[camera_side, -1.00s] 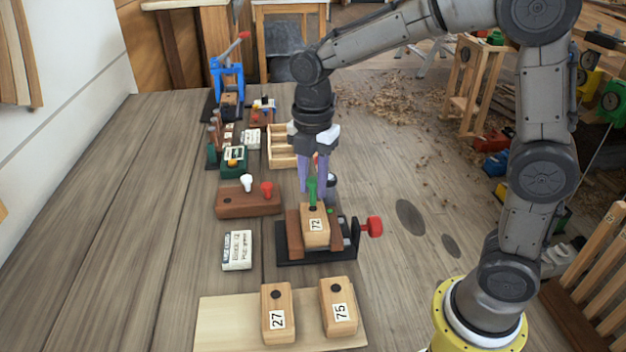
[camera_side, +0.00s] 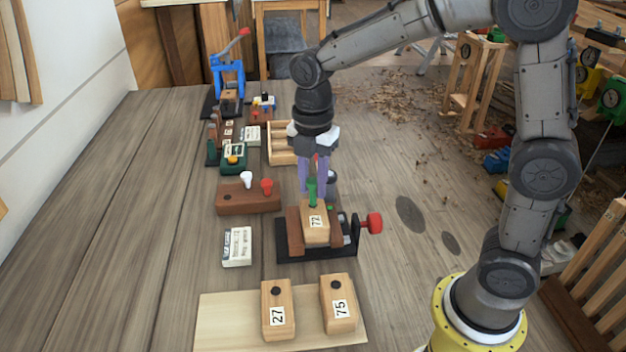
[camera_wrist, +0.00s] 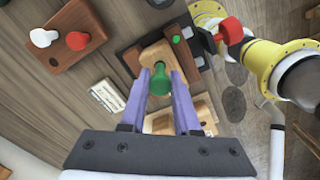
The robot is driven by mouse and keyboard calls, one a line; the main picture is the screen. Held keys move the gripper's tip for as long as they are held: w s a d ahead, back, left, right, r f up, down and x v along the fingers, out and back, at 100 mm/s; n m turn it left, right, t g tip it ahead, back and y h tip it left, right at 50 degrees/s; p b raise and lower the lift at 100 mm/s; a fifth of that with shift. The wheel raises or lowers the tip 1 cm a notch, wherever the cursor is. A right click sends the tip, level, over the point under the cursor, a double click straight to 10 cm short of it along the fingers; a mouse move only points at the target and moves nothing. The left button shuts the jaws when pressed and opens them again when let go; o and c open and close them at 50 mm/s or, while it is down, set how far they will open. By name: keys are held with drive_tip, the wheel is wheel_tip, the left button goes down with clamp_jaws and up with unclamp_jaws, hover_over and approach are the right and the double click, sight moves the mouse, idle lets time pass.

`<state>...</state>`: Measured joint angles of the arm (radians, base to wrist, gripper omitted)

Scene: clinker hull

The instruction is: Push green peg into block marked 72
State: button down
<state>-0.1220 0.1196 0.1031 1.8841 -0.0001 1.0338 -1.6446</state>
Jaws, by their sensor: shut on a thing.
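The block marked 72 (camera_side: 317,232) stands in a dark vise with wooden jaws (camera_side: 293,231) and a red handle. It also shows in the wrist view (camera_wrist: 153,56). My gripper (camera_side: 312,188) is above the block, its purple fingers shut on the green peg (camera_side: 312,190). In the wrist view the peg (camera_wrist: 160,82) is between the fingertips, its wide head towards me. The peg is upright over the block's top, its lower end at the hole. How deep it sits is hard to tell.
Blocks 27 (camera_side: 278,309) and 75 (camera_side: 338,303) lie on a pale board (camera_side: 220,325) in front. A brown rack (camera_side: 235,200) with a white peg and a red peg is left of the vise. A label card (camera_side: 237,246) lies nearby. The left tabletop is clear.

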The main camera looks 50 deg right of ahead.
drive_tip(key=shift+f, duration=1)
drive_tip(key=c, duration=0.6)
unclamp_jaws()
drive_tip(key=shift+o, duration=0.2)
drive_tip(key=shift+r, duration=4.1)
